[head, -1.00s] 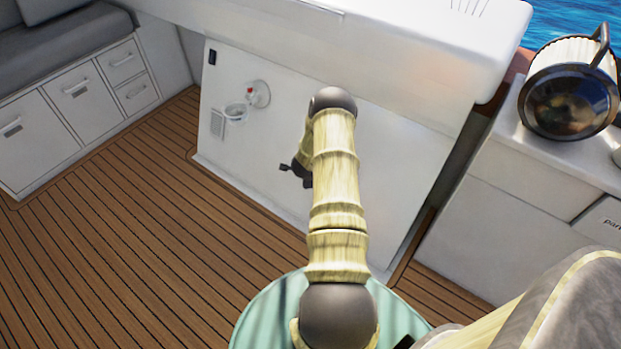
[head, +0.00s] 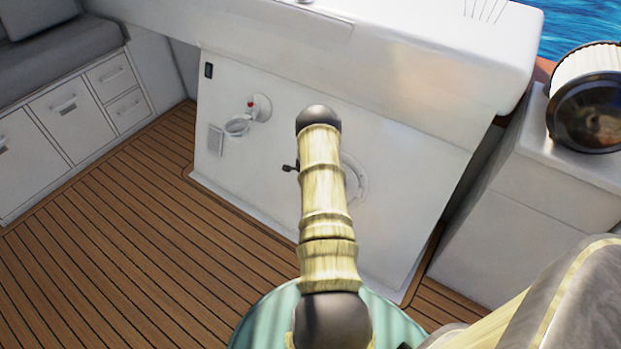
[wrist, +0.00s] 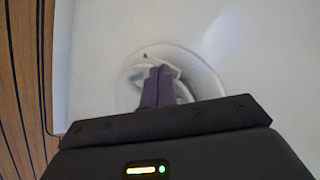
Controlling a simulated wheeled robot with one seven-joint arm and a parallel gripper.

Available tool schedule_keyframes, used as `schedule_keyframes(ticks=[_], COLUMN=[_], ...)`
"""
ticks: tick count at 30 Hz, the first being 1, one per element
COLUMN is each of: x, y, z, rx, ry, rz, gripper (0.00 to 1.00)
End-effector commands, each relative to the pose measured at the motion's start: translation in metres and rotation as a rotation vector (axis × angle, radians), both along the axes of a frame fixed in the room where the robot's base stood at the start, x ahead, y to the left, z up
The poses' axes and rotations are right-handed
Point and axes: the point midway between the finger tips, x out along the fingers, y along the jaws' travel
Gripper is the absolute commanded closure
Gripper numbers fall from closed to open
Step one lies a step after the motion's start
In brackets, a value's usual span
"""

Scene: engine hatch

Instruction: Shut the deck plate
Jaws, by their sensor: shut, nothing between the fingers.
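A round white plate with a raised rim (head: 353,180), which looks like the deck plate, is set in the white panel. In the head view my arm covers its left part. In the wrist view its rim (wrist: 205,75) shows around and beyond my fingers, with a pale raised shape inside. I cannot tell how far it is open. My gripper (wrist: 159,72) is shut and empty, its dark fingertips in front of the plate; contact is unclear. In the head view the arm hides most of the gripper, and only a small dark part (head: 290,168) shows.
A counter (head: 560,160) with a dark round pot (head: 590,112) stands at right. The plank floor (head: 150,240) is clear.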

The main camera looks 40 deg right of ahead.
Motion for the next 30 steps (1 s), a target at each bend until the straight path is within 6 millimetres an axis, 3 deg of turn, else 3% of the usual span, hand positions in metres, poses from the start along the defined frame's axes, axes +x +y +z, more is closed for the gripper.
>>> schedule_keyframes(ticks=[17,26,30], x=[0.000,-0.005,0.000], y=[0.001,0.034,0.049], z=[0.001,0.021,0.043], rx=[0.002,0.003,-0.001], ry=[0.000,0.001,-0.001], rz=[-0.001,0.001,0.003], gripper=[1.00,1.00,1.00])
